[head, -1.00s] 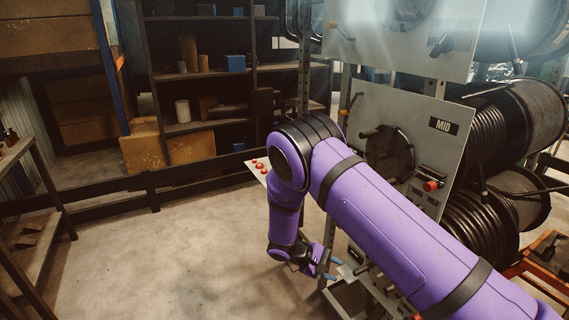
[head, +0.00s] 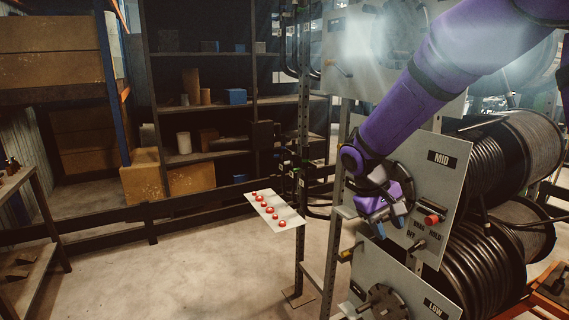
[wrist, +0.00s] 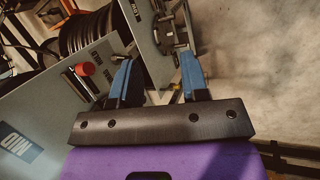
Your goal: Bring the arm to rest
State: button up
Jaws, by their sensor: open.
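My gripper (head: 389,224) is at the end of my purple arm, in front of the MID panel (head: 447,190) in the head view. It hangs beside the red knob (head: 432,219), to its left. In the wrist view my gripper (wrist: 158,68) shows two blue fingers standing apart, with nothing held between them. The red knob also shows in the wrist view (wrist: 85,69), left of the fingers. My arm comes in from the upper right and partly hides the MID panel's round dark hub.
A white plate with several red buttons (head: 275,211) stands left of the gripper. The LOW panel (head: 437,303) is below. Hose reels (head: 520,135) fill the right side. Dark shelves (head: 205,125) stand at the back. The floor at the left (head: 200,270) is clear.

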jog(key=s+d+r+m+t+y, duration=0.25)
jog(key=s+d+r, duration=0.25)
jog(key=s+r, duration=0.7)
jog(key=s+d+r+t+y, duration=0.1)
jog(key=s+r+t, duration=0.1)
jog(key=s, duration=0.4)
jog(key=s+d+r+t+y, duration=0.1)
jog(key=s+r+t, duration=0.1)
jog(key=s, duration=0.5)
jog(key=shift+s+m, duration=0.2)
jog(key=shift+m, duration=0.25)
jog(key=shift+d, duration=0.1)
